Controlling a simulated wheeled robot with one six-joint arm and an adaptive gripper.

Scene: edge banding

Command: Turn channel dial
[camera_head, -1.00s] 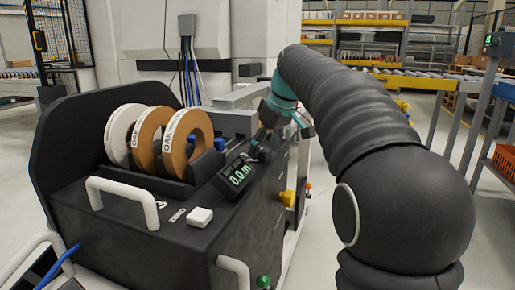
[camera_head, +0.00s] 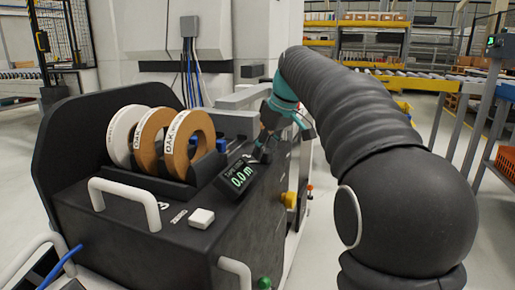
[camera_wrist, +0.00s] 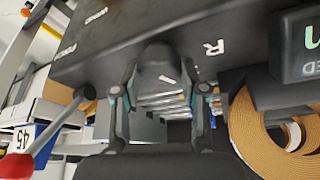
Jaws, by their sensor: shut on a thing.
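The channel dial (camera_wrist: 160,70) is a dark knob with a short white mark, on the black panel of the banding machine. In the wrist view its mark points down and to the right. White letters stand on the panel around it, with a clear "R" to its right; the others are too small to read surely. My gripper (camera_wrist: 160,95) has one finger on each side of the dial and is shut on it. In the head view my gripper (camera_head: 268,142) is at the far right end of the panel, and it hides the dial.
A white button (camera_head: 201,218) and handle (camera_head: 126,200) are nearer. A red-ended lever (camera_wrist: 18,165) shows at lower left in the wrist view.

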